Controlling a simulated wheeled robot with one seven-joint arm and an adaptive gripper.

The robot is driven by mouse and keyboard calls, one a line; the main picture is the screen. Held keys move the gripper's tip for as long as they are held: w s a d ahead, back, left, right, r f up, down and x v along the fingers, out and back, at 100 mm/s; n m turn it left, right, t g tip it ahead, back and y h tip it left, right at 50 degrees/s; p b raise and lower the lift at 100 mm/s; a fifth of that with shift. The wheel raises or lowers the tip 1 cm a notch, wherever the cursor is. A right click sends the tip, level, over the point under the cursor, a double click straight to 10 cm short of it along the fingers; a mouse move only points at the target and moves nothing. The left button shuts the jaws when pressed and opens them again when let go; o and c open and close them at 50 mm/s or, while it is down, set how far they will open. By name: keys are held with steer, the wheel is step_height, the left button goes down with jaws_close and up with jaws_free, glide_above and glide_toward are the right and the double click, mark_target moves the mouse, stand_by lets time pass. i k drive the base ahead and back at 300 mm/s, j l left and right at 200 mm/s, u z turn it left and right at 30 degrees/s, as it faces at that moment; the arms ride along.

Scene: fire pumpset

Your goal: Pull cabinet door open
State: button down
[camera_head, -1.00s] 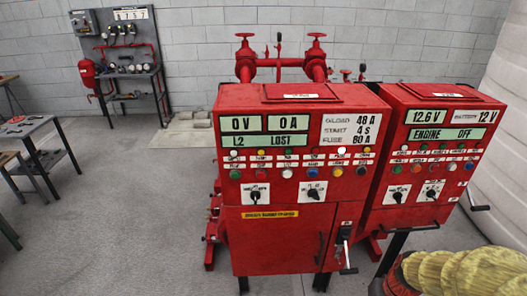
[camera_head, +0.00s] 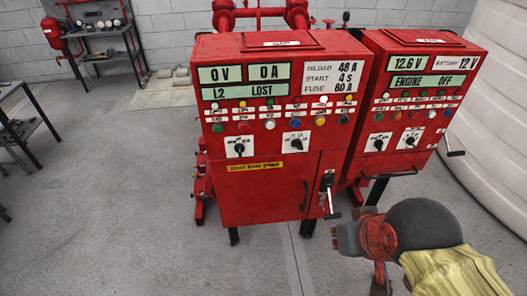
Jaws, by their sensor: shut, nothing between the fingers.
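The left red cabinet (camera_head: 275,130) stands upright in the head view. Its lower door (camera_head: 262,203) looks closed, flush with the front. A dark vertical handle (camera_head: 305,196) sits at the door's right edge. My gripper (camera_head: 341,239) is at the end of my arm, low and right of the door, apart from the handle. It is shut and empty; its fingers are small and hard to make out.
A dark lever (camera_head: 328,193) sticks out from the narrow panel right of the door, close to my gripper. A white curved wall is at far right. Floor in front is clear.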

mark_target(255, 190)
steer(key=l, duration=0.7)
steer(key=k+l+u, duration=0.15)
steer(key=l, duration=0.55)
steer(key=i, duration=0.05)
